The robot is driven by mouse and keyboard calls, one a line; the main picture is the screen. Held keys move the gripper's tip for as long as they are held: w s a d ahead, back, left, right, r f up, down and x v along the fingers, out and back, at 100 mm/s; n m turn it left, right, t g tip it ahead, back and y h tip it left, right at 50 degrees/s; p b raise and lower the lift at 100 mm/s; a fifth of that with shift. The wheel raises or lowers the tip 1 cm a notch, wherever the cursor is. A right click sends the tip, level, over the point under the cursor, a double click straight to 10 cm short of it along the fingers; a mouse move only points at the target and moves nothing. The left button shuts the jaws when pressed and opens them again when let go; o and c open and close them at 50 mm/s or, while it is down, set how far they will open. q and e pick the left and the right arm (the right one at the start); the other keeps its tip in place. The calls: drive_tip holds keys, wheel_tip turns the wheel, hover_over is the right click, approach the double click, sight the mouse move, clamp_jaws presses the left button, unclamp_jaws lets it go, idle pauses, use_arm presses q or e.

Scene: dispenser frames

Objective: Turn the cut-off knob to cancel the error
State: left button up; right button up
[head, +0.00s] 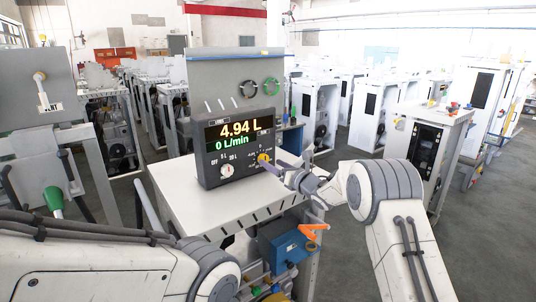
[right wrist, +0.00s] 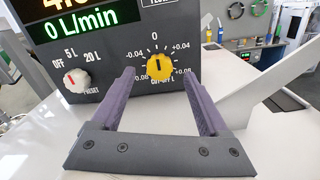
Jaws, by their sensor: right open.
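The cut-off knob (right wrist: 159,67) is yellow with a dark pointer mark, on the front of a dark display box (head: 236,148). In the right wrist view its pointer stands about upright, toward the 0 on its scale. My right gripper (right wrist: 163,78) is open, with a purple finger on each side of the knob in that view; I cannot tell whether they touch it. In the head view the right gripper (head: 277,170) comes in from the right, close to the knob (head: 263,158). The display reads 4.94 L and 0 L/min. My left gripper is out of view.
A white preset knob (right wrist: 76,79) with a red mark sits left of the yellow knob. The box stands on a white table (head: 190,205) with a slotted front edge. An orange lever (head: 313,229) and a blue box (head: 286,246) are below it. Several white cabinets stand behind.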

sight(266, 159)
drive_tip(key=shift+p+x, duration=0.85)
drive_tip(key=shift+x, duration=1.2)
clamp_jaws()
